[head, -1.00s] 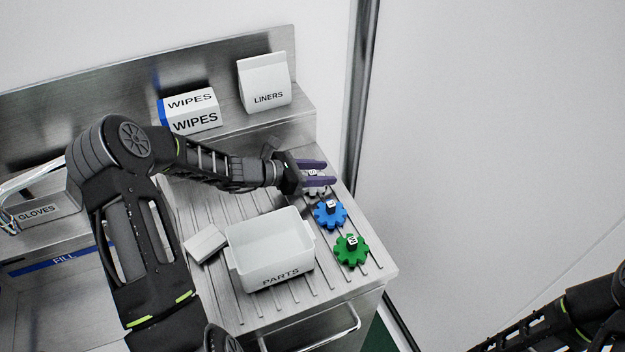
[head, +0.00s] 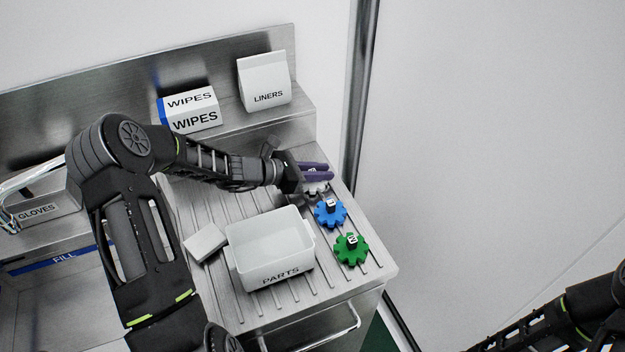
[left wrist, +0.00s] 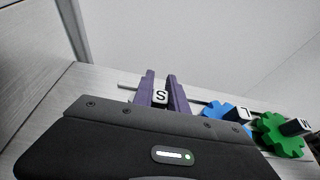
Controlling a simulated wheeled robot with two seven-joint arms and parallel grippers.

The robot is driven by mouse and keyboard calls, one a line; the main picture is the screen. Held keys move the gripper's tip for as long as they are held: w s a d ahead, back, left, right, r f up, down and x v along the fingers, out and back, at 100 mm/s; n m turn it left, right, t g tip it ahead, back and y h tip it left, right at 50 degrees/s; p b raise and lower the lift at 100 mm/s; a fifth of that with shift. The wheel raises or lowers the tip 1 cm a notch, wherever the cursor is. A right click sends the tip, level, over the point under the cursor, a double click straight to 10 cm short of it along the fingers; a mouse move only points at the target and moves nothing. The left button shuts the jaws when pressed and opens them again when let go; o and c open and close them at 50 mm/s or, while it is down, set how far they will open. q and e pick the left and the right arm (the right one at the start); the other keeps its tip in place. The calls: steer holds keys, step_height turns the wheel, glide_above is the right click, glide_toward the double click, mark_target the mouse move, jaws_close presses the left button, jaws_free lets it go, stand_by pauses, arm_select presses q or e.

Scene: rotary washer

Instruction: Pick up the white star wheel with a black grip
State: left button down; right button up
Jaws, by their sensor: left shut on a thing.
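The white star wheel (head: 316,188) is on the ribbed metal top at the right, mostly hidden under my left gripper (head: 322,171). The gripper's purple fingers are closed around the wheel's grip. In the left wrist view the grip's white top, marked S (left wrist: 160,97), shows between the fingers, and the wheel body is hidden. I cannot tell whether the wheel is clear of the surface. My right arm shows at the lower right of the head view, but its gripper is out of frame.
A blue star wheel (head: 330,213) and a green one (head: 351,249) stand close by, towards the front. A white PARTS bin (head: 271,273) and a small white block (head: 205,243) are to the left. WIPES (head: 195,112) and LINERS (head: 264,82) packs stand on the back ledge.

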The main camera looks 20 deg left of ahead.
arm_select(q)
steer(key=shift+r, duration=0.2)
stand_by(0.4)
step_height(320, 180, up, 18)
steer(key=b, duration=0.1)
steer(key=shift+f, duration=0.2)
arm_select(e)
steer(key=shift+f, duration=0.45)
